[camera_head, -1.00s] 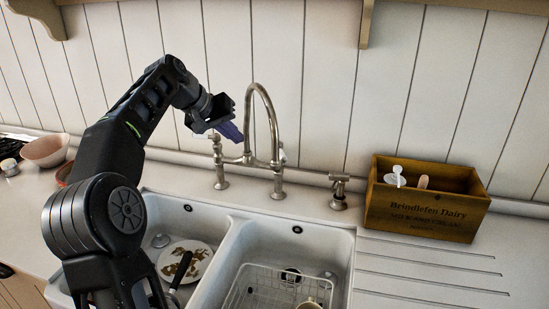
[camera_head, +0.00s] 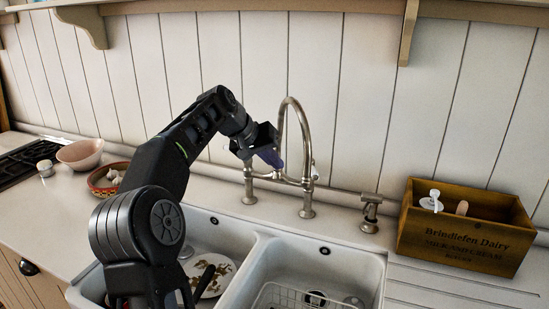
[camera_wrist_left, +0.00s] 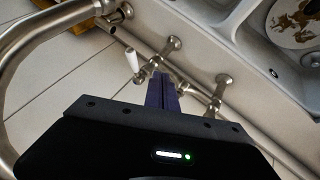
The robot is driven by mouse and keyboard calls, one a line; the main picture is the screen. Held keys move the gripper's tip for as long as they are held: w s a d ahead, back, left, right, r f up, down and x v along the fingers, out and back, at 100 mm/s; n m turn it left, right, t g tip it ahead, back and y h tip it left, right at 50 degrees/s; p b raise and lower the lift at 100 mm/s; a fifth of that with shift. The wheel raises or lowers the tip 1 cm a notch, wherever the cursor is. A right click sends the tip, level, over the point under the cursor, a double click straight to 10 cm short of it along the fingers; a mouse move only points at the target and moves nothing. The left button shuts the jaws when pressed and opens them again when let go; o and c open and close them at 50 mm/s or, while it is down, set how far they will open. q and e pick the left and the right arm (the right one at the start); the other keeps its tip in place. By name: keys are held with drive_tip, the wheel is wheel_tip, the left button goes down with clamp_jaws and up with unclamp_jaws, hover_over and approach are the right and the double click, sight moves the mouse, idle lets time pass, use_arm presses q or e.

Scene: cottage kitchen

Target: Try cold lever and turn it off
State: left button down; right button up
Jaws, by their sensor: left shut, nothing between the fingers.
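The bridge tap (camera_head: 307,197) is metal, with a tall curved spout, and stands behind the sink. Its right lever (camera_head: 314,168) has a pale handle; a white lever handle (camera_wrist_left: 132,62) shows in the left wrist view. The left side of the tap (camera_head: 248,180) is partly covered by my gripper. I see no hot or cold mark. My left gripper (camera_head: 274,160) is shut and empty, its purple fingers pointing down beside the spout, above the crossbar. In the left wrist view the fingers (camera_wrist_left: 161,90) overlap the crossbar; contact cannot be told. No running water is discernible.
A white double sink (camera_head: 255,240) holds a plate (camera_head: 212,272) and a wire rack (camera_head: 290,297). A small metal fitting (camera_head: 370,212) and a wooden box (camera_head: 465,250) stand right of the tap. Bowls (camera_head: 80,153) and a hob (camera_head: 25,160) are at left.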

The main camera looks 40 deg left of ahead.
sight(313, 173)
use_arm(q)
drive_tip(key=w+d+f+p, duration=0.3)
drive_tip(key=w+f, duration=0.1)
drive_tip(key=w, duration=0.3)
drive_tip(key=shift+d+f, duration=0.3)
drive_tip(key=shift+d, duration=0.1)
drive_tip(key=d, duration=0.1)
drive_tip(key=w+d+n+y+b, duration=0.1)
drive_tip(key=shift+w+d, duration=0.2)
drive_tip(key=shift+d, duration=0.15)
